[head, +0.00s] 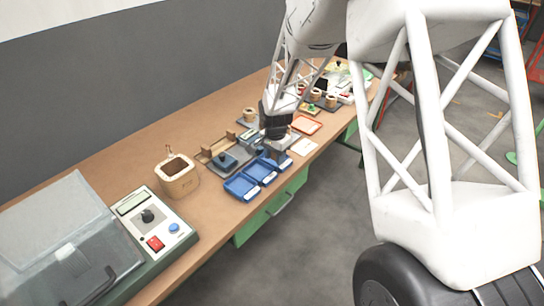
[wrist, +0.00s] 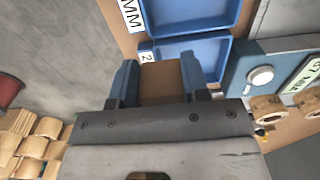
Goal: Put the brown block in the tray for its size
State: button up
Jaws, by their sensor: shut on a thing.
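My gripper (wrist: 158,68) is shut on the brown block (wrist: 162,85), which sits between its two dark blue-grey fingers in the wrist view. The block's front end is close to the near edge of a blue tray (wrist: 217,62); I cannot tell how high it is above it. Part of another blue tray (wrist: 188,20) shows beyond, with a label ending in "MM". In the head view my gripper (head: 281,148) is over the far end of the row of blue trays (head: 240,187), and the block is hidden there.
In the head view a wooden container (head: 177,182), a control box (head: 150,219) and an orange-rimmed tray (head: 306,125) stand on the bench.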

aim_at(272, 162)
jog(key=shift+w+a+f, duration=0.15)
jog(key=shift+w, duration=1)
jog(key=shift+w+a+f, duration=0.1)
jog(key=shift+w+a, duration=0.05)
jog(key=shift+w, duration=0.95)
jog(key=shift+f, duration=0.1)
jog(key=shift+f, duration=1.65)
jog(key=shift+f, duration=0.15)
jog(key=o, duration=0.7)
notch_tip(272, 162, up, 12)
jog(key=shift+r, duration=0.15)
